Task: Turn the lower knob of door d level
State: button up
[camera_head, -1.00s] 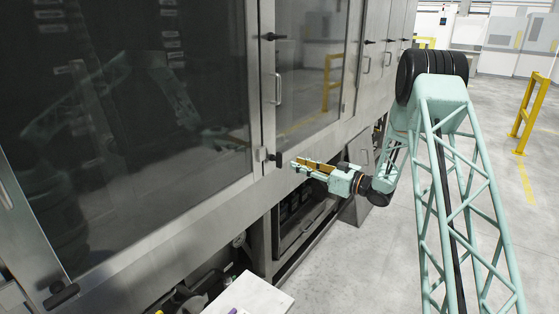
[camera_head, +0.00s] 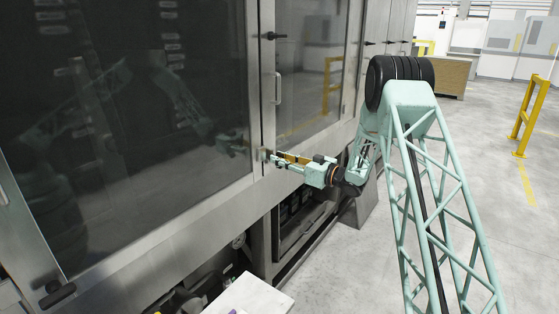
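The washer's glass doors have metal frames with dark knobs. The narrow door (camera_head: 305,70) right of the large pane has a vertical bar handle (camera_head: 278,88) and an upper knob (camera_head: 275,36) that lies about level. I cannot read a letter on any door. My gripper (camera_head: 272,157) points left, with its fingertips at the lower corner of this door's frame, where the lower knob is. The fingers cover the knob, so its angle is hidden. I cannot tell whether the fingers touch it or are closed around it.
Another dark knob (camera_head: 60,294) sits at the bottom of the large pane (camera_head: 130,130) on the left. A white-topped box (camera_head: 250,296) stands below in front. Yellow rails (camera_head: 528,115) stand at the right, and the floor there is clear.

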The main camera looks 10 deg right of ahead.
grip_shut()
jog(key=shift+m+p, duration=0.4)
jog(key=shift+p, duration=0.05)
jog(key=shift+w+r+m+p, duration=0.1)
jog(key=shift+m+p, duration=0.6)
jog(key=shift+p, duration=0.15)
jog(key=shift+w+d+f+m+p, duration=0.1)
jog(key=shift+d+f+m+p, duration=0.1)
jog(key=shift+m+p, duration=2.05)
jog(key=shift+w+d+f+m+p, duration=0.1)
jog(key=shift+f+m+p, duration=0.15)
jog(key=shift+m+p, duration=1.9)
jog(key=shift+w+d+f+m+p, duration=0.15)
jog(key=shift+m+p, duration=0.8)
jog(key=shift+m, duration=2.55)
